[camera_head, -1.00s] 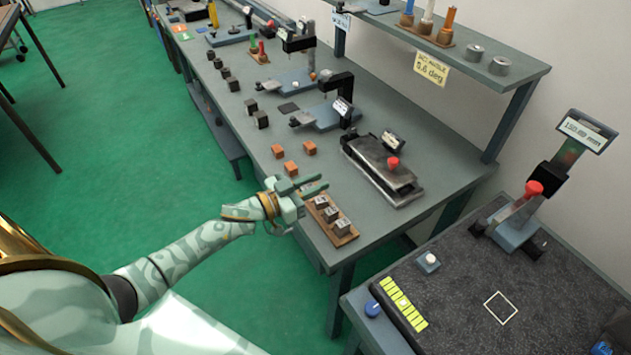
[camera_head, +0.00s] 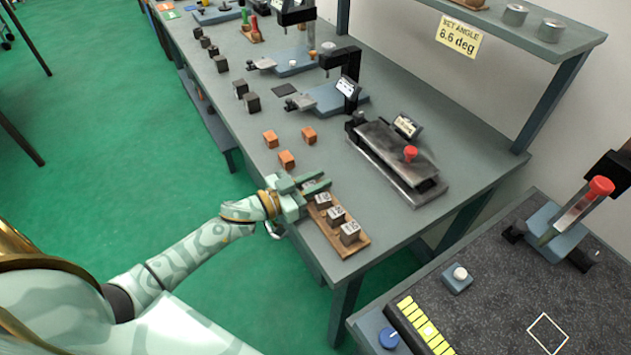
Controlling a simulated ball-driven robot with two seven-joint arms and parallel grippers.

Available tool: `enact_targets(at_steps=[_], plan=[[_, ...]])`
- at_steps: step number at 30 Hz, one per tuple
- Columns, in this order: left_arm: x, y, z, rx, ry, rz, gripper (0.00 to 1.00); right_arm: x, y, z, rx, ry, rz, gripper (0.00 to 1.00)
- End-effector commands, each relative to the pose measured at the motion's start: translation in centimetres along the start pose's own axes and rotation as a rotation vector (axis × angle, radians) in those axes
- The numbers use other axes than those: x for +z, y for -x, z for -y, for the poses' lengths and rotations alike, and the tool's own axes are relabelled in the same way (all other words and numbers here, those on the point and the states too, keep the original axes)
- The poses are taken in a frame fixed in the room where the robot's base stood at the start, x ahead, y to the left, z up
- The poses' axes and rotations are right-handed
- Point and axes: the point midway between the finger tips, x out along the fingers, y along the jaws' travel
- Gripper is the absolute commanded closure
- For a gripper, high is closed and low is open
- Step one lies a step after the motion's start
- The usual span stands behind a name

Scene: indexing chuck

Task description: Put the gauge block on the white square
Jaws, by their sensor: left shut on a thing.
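Several small dark gauge blocks with pale marked tops stand in a row on a wooden tray (camera_head: 362,241). The nearest one is a gauge block (camera_head: 350,232), with another block (camera_head: 336,215) behind it. My left gripper (camera_head: 318,187) is at the far end of the tray, shut on the far gauge block (camera_head: 323,201); its fingers partly hide the contact. The white square (camera_head: 547,333) is an outline on the dark granite plate at the lower right, empty and well apart from the gripper. My right gripper is not in view.
Orange cubes (camera_head: 287,159) lie just beyond the gripper on the grey-green bench (camera_head: 400,227). A sine-plate device with a red knob (camera_head: 410,153) stands right of the tray. A red-topped stand (camera_head: 599,187), a button box (camera_head: 458,278) and a yellow strip (camera_head: 425,328) are on the plate.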

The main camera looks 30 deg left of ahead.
Motion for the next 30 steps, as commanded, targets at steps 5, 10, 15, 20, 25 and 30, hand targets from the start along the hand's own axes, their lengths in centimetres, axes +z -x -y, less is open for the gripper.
enact_targets(at_steps=[5,10,15,20,25,30], plan=[[0.1,0.0,0.0,0.000,0.000,0.000,0.67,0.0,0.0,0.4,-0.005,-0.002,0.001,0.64],[0.1,0.0,0.0,0.000,0.000,-0.001,0.57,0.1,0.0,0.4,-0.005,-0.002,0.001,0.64],[0.1,0.0,0.0,0.000,0.000,-0.001,0.57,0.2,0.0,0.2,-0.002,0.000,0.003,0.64],[0.3,0.0,0.0,0.000,0.000,-0.001,0.57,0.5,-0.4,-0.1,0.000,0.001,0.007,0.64],[0.4,1.9,0.0,-0.001,0.003,0.004,0.57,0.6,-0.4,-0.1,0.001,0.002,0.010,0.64],[0.3,6.7,-0.1,0.000,0.003,0.005,0.57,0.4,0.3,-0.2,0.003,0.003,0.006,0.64]])
